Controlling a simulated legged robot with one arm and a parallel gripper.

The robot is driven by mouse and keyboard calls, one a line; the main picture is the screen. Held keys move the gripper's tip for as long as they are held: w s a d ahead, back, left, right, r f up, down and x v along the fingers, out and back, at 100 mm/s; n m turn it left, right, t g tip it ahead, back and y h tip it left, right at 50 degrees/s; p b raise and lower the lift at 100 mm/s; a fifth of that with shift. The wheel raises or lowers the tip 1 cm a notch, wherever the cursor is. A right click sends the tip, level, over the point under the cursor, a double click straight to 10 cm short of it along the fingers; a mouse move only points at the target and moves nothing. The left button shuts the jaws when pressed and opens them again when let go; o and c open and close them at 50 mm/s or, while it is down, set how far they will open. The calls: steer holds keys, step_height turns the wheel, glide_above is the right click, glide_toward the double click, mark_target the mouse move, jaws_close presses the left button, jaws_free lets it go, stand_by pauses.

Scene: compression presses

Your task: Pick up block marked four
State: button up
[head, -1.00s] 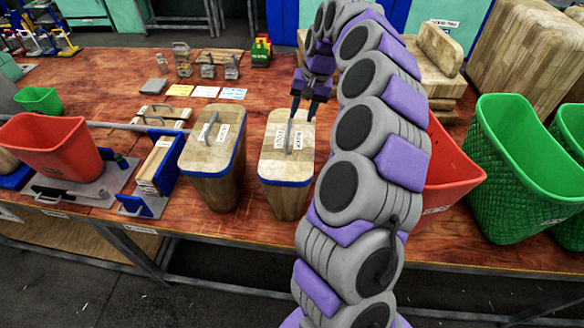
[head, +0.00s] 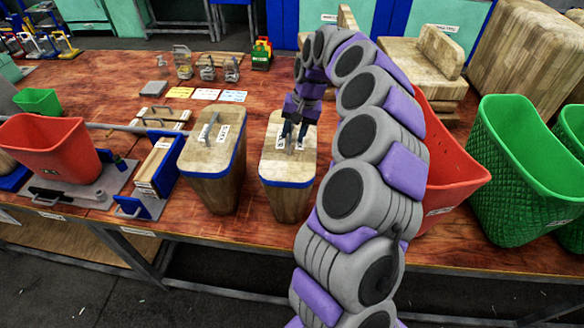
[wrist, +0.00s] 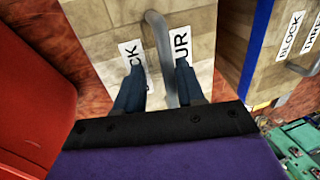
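The block marked four (head: 287,200) is a tall wooden block with a blue band near its top, standing upright on the table. A grey handle (wrist: 156,30) arches over its top between two labels, partly hidden, reading "CK" and "UR" in the wrist view. My gripper (head: 294,130) points down at the block's top. In the wrist view my gripper (wrist: 157,72) is open, with one finger on each side of the handle. The handle lies between the fingers with gaps visible, nearer the right finger. I cannot tell whether either finger touches it.
A similar block marked three (head: 212,185) stands close on the left in the head view. A red bin (head: 450,180) stands to the right, partly behind my arm, with a green bin (head: 530,170) beyond it. Another red bin (head: 50,150) is at the far left.

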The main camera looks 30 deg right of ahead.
jaws_close()
stand_by(1.2)
